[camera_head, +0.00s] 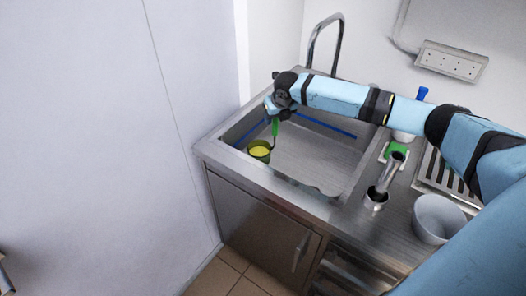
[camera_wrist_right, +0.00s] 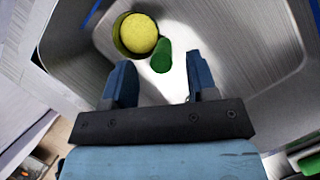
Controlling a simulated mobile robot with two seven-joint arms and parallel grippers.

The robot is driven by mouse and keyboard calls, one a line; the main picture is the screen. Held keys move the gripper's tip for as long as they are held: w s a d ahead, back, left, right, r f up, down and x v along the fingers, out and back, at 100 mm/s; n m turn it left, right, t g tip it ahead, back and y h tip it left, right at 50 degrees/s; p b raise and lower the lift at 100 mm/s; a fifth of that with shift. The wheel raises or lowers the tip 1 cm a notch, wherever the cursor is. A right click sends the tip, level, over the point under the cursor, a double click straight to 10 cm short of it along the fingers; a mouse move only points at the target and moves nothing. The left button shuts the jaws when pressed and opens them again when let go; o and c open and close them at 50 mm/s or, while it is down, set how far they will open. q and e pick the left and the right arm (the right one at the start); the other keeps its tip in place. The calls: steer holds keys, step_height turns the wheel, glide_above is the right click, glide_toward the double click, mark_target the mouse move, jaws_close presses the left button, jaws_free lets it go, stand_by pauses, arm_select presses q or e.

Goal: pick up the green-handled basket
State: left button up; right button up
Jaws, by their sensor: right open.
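The green-handled basket (camera_head: 263,158) sits in the left part of the sink basin, with something round and yellow in it. Its green handle (camera_head: 274,128) stands up toward my right gripper (camera_head: 271,107). In the right wrist view, the basket (camera_wrist_right: 119,42) is beyond the fingertips at the upper middle. The handle (camera_wrist_right: 162,58) shows just past the gap between the two blue fingers of my right gripper (camera_wrist_right: 163,72). The jaws are open, with nothing seen between them.
The steel sink (camera_head: 315,160) has raised walls around the basket and a curved tap (camera_head: 341,40) behind. On the counter to the right stand a metal cylinder (camera_head: 375,199), a white bowl (camera_head: 438,218) and a green-and-white item (camera_head: 397,150). A pale wall (camera_head: 110,130) fills the left.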

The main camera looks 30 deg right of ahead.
mark_target(275, 121)
steer(key=x, duration=0.3)
steer(key=shift+d+f, duration=0.15)
steer(key=shift+f, duration=0.2)
steer(key=shift+r, duration=0.1)
jaws_close()
